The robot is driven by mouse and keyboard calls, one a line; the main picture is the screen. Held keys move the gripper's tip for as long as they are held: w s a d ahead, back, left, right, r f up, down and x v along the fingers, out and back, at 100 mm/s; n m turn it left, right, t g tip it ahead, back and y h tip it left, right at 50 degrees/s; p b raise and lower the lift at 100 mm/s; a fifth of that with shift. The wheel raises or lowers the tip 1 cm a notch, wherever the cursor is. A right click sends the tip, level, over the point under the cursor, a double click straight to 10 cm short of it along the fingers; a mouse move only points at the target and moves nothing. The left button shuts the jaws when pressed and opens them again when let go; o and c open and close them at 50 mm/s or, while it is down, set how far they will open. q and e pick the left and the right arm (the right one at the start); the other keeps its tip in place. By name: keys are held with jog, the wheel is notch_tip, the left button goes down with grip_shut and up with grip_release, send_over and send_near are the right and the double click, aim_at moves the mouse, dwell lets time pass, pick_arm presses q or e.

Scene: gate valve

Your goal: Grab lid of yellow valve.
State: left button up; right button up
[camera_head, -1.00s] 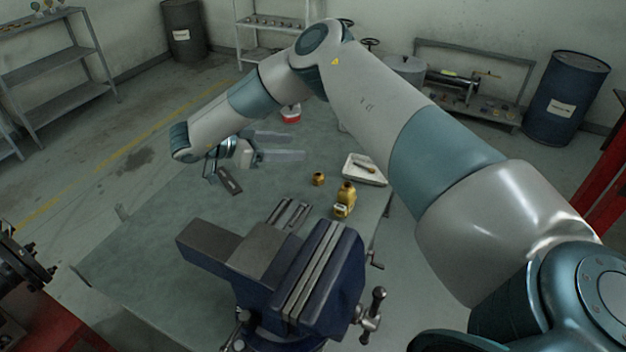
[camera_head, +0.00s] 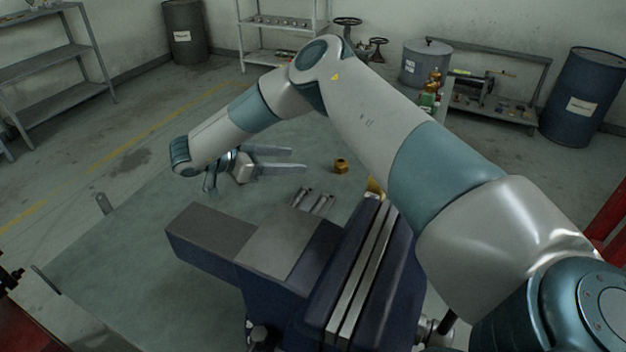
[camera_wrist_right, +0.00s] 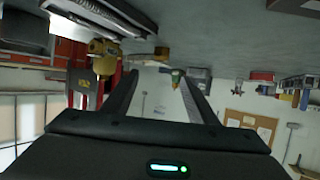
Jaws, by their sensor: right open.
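My right gripper (camera_head: 299,160) is open and empty, its two fingers pointing right above the bench. A small brass-yellow piece (camera_head: 341,166), which looks like the lid, stands on the bench just right of the fingertips, apart from them. The larger yellow valve body (camera_head: 376,187) is mostly hidden behind the vise and my right arm. In the right wrist view, which is upside down, the small piece (camera_wrist_right: 161,51) shows between the open fingers (camera_wrist_right: 160,82), beyond their tips. The valve body (camera_wrist_right: 104,56) is left of it. My left gripper is not in view.
A big blue vise (camera_head: 375,270) with a grey jaw block (camera_head: 285,240) fills the front of the bench (camera_head: 130,260). Two small metal parts (camera_head: 312,200) lie behind it. The left of the bench is clear. Shelves and drums stand farther back.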

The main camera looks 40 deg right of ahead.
aim_at(337, 163)
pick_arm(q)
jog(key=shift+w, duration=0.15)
pick_arm(e)
jog(key=shift+d+f, duration=0.25)
jog(key=shift+d, duration=0.25)
jog(key=x, duration=1.1)
jog(key=shift+s, duration=0.1)
pick_arm(q)
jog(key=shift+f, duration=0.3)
jog(key=shift+p, duration=0.3)
pick_arm(e)
jog(key=shift+d, duration=0.1)
